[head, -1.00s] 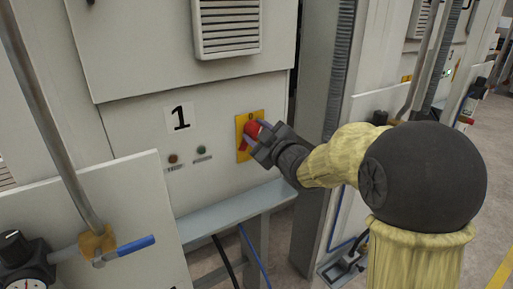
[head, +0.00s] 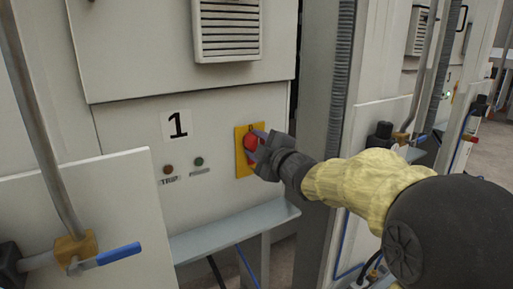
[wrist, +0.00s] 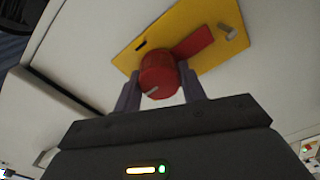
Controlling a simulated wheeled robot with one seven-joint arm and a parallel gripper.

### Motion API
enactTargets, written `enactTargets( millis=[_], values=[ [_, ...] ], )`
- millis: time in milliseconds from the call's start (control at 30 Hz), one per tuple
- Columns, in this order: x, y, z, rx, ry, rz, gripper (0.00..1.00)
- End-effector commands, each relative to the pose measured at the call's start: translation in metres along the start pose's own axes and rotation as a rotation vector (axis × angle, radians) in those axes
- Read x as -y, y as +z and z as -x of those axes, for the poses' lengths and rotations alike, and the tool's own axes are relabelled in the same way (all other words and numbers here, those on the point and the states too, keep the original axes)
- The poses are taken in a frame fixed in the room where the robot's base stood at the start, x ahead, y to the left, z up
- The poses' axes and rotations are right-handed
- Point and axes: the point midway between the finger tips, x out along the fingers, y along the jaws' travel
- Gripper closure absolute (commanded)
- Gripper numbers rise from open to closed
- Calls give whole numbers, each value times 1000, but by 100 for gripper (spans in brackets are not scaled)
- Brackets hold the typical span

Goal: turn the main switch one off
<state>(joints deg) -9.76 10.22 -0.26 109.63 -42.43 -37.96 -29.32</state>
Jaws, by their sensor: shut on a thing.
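The main switch is a red rotary knob (head: 251,142) on a yellow plate (head: 241,166), on the grey cabinet front marked with a black 1 (head: 177,125). In the wrist view the red knob (wrist: 158,76) sits between my two fingers, with a red handle part (wrist: 194,45) reaching across the yellow plate (wrist: 160,25). My gripper (head: 261,147) is shut on the knob, coming from the right. The fingers hide part of the knob in the head view.
Trip and another indicator (head: 198,162) sit left of the switch. A grey ledge (head: 235,228) runs below it. A blue-handled valve (head: 105,257) and pipe stand at lower left. A tall grey post (head: 318,120) stands right of the cabinet.

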Motion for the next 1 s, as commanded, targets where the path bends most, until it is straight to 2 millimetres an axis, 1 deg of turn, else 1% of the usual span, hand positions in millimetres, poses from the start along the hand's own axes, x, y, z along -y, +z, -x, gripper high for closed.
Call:
enactTargets(
  millis=[33,167,200,267,300,600,733,867,1000],
  values=[
    [4,1,0,2,-8,1,82],
    [4,1,0,2,-8,1,82],
    [4,1,0,2,-8,1,57],
    [4,1,0,2,-8,1,45],
    [3,1,0,1,-7,1,38],
    [1,0,1,0,-3,0,37],
    [1,0,7,1,-2,0,37],
    [0,1,24,3,-1,0,37],
    [0,1,51,3,0,1,37]
  ],
)
